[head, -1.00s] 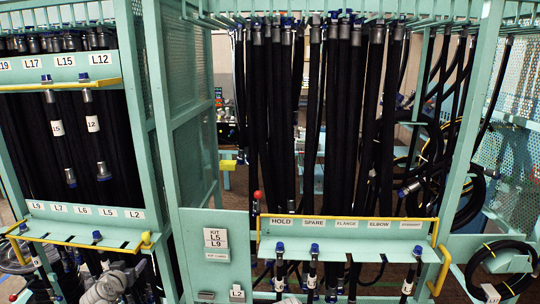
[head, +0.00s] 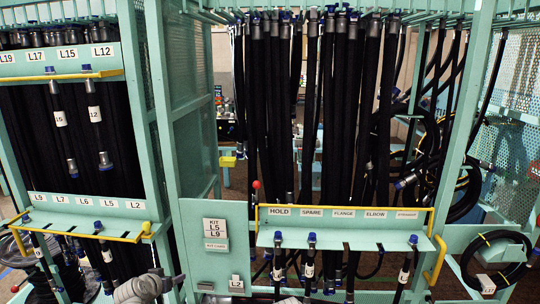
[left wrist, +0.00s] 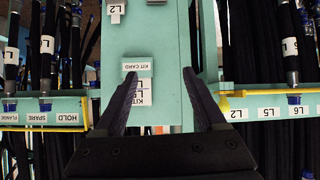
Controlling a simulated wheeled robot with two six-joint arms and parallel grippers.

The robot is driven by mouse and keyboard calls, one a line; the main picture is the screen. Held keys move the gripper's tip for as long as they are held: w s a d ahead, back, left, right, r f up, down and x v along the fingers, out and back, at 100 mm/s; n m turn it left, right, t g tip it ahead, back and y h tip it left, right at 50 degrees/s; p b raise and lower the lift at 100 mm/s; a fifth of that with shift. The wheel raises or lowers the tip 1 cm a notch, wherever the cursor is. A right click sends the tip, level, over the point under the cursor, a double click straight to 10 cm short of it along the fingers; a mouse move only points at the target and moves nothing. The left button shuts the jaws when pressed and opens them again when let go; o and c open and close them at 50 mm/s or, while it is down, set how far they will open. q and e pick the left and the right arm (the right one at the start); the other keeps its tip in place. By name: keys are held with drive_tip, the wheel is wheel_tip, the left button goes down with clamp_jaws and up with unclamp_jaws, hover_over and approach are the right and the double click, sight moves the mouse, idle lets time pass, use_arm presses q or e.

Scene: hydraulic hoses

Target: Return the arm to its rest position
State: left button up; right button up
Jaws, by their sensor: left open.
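My left arm (head: 145,288) shows as a grey piece at the bottom left of the head view, low in front of the green rack. Its fingertips cannot be made out there. In the left wrist view my left gripper (left wrist: 158,85) has its two dark fingers spread apart with nothing between them. Behind the gap, a green panel bears a white kit card (left wrist: 136,68), upside down in that view. The same panel (head: 190,255) shows in the head view, right of the arm. My right gripper is not seen.
A shelf with a yellow rail (head: 350,208) holds several short hoses on the right. Long black hoses (head: 345,110) hang behind it. A left rack (head: 85,203) holds more labelled hoses. A coiled hose (head: 495,260) hangs at lower right.

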use_arm(q)
drive_tip(key=s+d+f+m+g+h+b, duration=0.1)
drive_tip(key=s+d+f+g+b, duration=0.2)
drive_tip(key=d+f, duration=0.4)
drive_tip(key=s+d+f+m+g+h+b, duration=0.15)
drive_tip(key=s+d+f, duration=0.35)
drive_tip(key=d, duration=0.5)
drive_tip(key=s+d+f+g+y+b, duration=0.2)
drive_tip(key=s+d+f+g, duration=0.1)
drive_tip(key=s, duration=0.4)
drive_tip(key=s+d+f+m+g+y+b, duration=0.1)
drive_tip(key=s+d+f+g+y+b, duration=0.1)
drive_tip(key=s, duration=0.5)
drive_tip(key=d+f+g, duration=0.1)
drive_tip(key=d+g, duration=0.1)
drive_tip(key=shift+s+d+f, duration=0.25)
drive_tip(key=shift+d+f, duration=0.1)
drive_tip(key=shift+d, duration=0.05)
